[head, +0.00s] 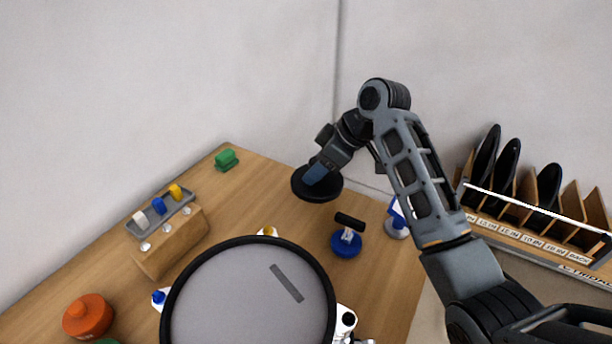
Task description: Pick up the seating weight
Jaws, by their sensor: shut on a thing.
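A black round disc-shaped piece, which I take to be the seating weight (326,192), is under my gripper (317,172) near the far right part of the table. My gripper points down and left and is shut on it at its top. A blue part shows between the gripper and the disc; I cannot tell whether it is a fingertip or the handle. The disc looks about level. Whether it touches the table is not clear from this view.
A large black-rimmed round mesh pad (230,300) fills the front. A blue-based stamp-like tool (346,243) stands right of it. A wooden block and grey tray (160,212), a green block (226,160) and an orange container (88,315) are left. A slotted rack (530,237) stands right.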

